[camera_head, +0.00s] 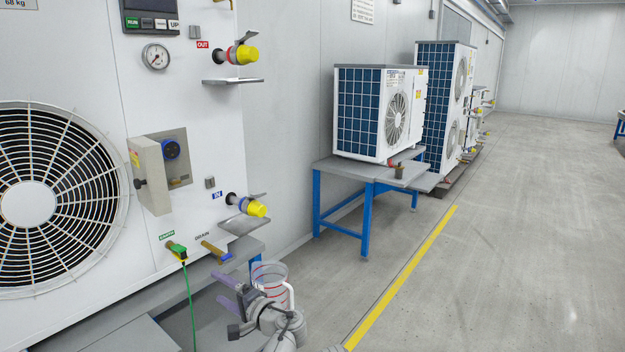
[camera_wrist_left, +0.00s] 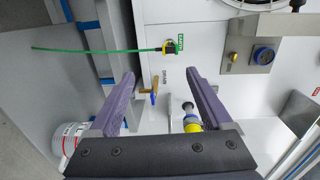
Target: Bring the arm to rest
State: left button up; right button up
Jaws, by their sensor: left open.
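My left gripper (camera_head: 232,291) is at the bottom of the head view, in front of the lower edge of the large white unit (camera_head: 110,215). Its two purple-grey fingers stand apart with nothing between them; they also show in the left wrist view (camera_wrist_left: 160,100). Beyond the fingers in the wrist view are the drain tap (camera_wrist_left: 150,88) with its blue handle and the yellow-capped IN port (camera_wrist_left: 191,122). Neither is touched as far as I can see. My right gripper does not show in either view.
A clear jug (camera_head: 268,275) with red marks stands close beside my left gripper. A green earth cable (camera_head: 190,300) hangs from the unit. Small shelves (camera_head: 240,224) jut out under the ports. A blue-legged bench (camera_head: 366,215) carries another unit. The floor right of the yellow line is clear.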

pick_arm(q)
jog(key=s+a+f+n+g+h, duration=0.1)
jog(key=s+f+n+g+h, duration=0.3)
jog(key=f, duration=0.5)
jog(key=s+a+f+n+g+h, duration=0.1)
jog(key=s+f+g+h, duration=0.3)
jog(key=s+f, duration=0.35)
jog(key=s+d+f+m+g+h, duration=0.1)
jog(key=s+d+f+h, duration=0.1)
jog(key=s+d, duration=0.5)
jog(key=s+d+f+m+g+h, duration=0.1)
jog(key=s+d+f+h, duration=0.15)
jog(key=d, duration=0.85)
notch_tip(320, 180, up, 34)
jog(key=s+p, duration=0.1)
jog(key=p, duration=3.2)
jog(key=shift+f, duration=0.2)
